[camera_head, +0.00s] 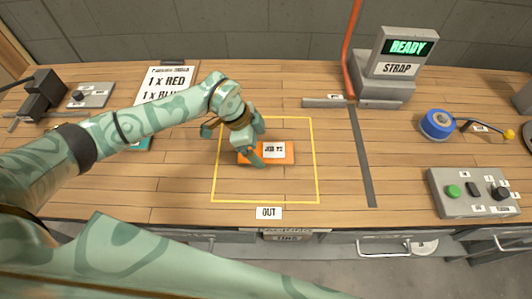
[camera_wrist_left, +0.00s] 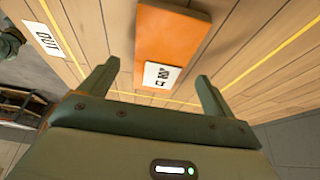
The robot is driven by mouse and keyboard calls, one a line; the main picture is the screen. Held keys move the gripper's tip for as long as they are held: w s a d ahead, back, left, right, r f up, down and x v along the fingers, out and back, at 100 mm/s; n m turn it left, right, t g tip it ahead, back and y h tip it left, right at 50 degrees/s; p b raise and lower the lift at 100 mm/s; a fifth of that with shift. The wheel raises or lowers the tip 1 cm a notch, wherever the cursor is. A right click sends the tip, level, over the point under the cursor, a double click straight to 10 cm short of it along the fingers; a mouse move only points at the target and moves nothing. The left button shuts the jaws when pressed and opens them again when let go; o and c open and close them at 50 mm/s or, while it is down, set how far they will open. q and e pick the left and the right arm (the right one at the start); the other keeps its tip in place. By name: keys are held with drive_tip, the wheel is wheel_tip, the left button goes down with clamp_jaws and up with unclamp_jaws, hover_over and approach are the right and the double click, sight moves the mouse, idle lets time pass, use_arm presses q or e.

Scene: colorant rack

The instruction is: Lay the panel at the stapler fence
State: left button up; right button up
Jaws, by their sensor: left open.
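An orange panel (camera_head: 284,158) with a white label lies flat on the wooden bench, inside a yellow outline. It also shows in the left wrist view (camera_wrist_left: 170,35). My left gripper (camera_head: 260,143) is open over the panel's left part in the head view. In the left wrist view its two fingers (camera_wrist_left: 158,70) are apart, with the panel's labelled end between and beyond them. I cannot tell whether they touch it. A black device (camera_head: 42,95) stands at the far left; I cannot tell whether it is the stapler, and no fence is clearly identifiable.
A white sheet (camera_head: 165,82) and a teal piece (camera_head: 141,144), partly hidden by my arm, lie left. A grey strap machine (camera_head: 385,85) reading READY stands at the back. The right-centre bench is mostly clear.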

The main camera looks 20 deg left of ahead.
use_arm(q)
drive_tip(key=x, duration=0.2)
drive_tip(key=shift+d+f, duration=0.15)
drive_tip(key=shift+f, duration=0.1)
drive_tip(key=shift+r, duration=0.1)
drive_tip(key=c, duration=1.2)
drive_tip(key=shift+r, duration=0.45)
wheel_tip(320, 180, up, 3)
drive_tip(key=shift+s+f+p, duration=0.1)
drive_tip(key=shift+p, duration=0.35)
drive_tip(key=s+a+r+p, duration=0.1)
drive_tip(key=s+a+r, duration=0.1)
drive_tip(key=s+r, duration=0.2)
drive_tip(key=s+a+r+p, duration=0.1)
drive_tip(key=s+a+r, duration=0.1)
drive_tip(key=s+r, duration=0.3)
drive_tip(key=s, duration=0.4)
drive_tip(key=shift+a+r, duration=0.2)
drive_tip(key=shift+a, duration=0.05)
